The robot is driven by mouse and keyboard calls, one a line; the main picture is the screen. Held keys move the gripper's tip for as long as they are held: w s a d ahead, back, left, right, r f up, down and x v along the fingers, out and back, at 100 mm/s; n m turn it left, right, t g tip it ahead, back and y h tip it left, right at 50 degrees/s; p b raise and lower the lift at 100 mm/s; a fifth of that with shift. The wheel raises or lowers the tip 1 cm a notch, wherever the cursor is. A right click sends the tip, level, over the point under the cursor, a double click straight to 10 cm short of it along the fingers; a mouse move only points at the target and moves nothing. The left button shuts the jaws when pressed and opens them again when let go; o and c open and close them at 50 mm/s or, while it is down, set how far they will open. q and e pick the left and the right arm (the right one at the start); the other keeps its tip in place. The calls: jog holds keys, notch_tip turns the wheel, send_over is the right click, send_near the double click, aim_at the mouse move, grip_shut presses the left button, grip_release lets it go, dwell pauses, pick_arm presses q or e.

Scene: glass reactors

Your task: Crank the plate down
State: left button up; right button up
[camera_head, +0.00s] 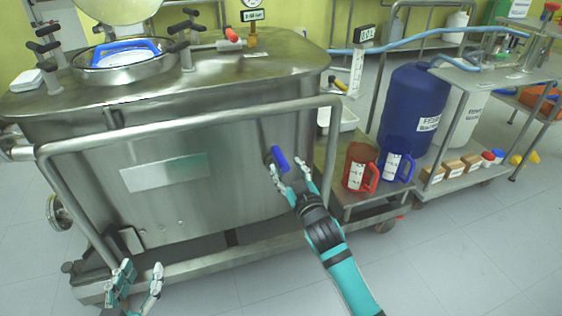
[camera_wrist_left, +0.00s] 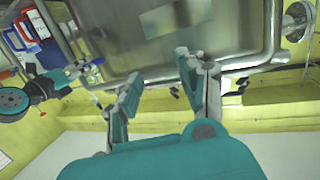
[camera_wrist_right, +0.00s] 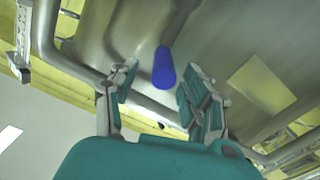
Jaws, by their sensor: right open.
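A crank with a blue handle (camera_head: 279,156) sticks out from the front of the steel tank (camera_head: 230,190), near its right end. My right gripper (camera_head: 283,171) is open just below and in front of the handle. In the right wrist view the blue handle (camera_wrist_right: 163,68) points toward the gap between the open fingers; I cannot tell if they touch it. A low metal plate (camera_head: 372,204) beside the tank carries a red jug (camera_head: 359,168) and a blue jug (camera_head: 395,166); I cannot tell if it is the task's plate. My left gripper (camera_head: 140,283) is open and empty, low at the tank's left front.
A steel rail (camera_head: 190,128) runs along the tank's front above the handle. A blue barrel (camera_head: 413,110) stands behind the jugs. A cart (camera_head: 470,178) with small boxes is at the right. The floor (camera_head: 470,255) in front is clear.

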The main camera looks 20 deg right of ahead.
aim_at(281, 154)
jog(key=w+b, duration=0.1)
jog(key=w, duration=0.4)
jog(key=shift+a, duration=0.15)
pick_arm(q)
notch_tip(281, 154, up, 7)
jog(key=d+t+h, duration=0.1)
jog(key=t, duration=0.3)
jog(key=shift+f, duration=0.2)
pick_arm(e)
jog(key=shift+w, duration=0.35)
jog(key=c, duration=0.9)
pick_arm(q)
jog(key=shift+a, duration=0.1)
pick_arm(e)
grip_shut()
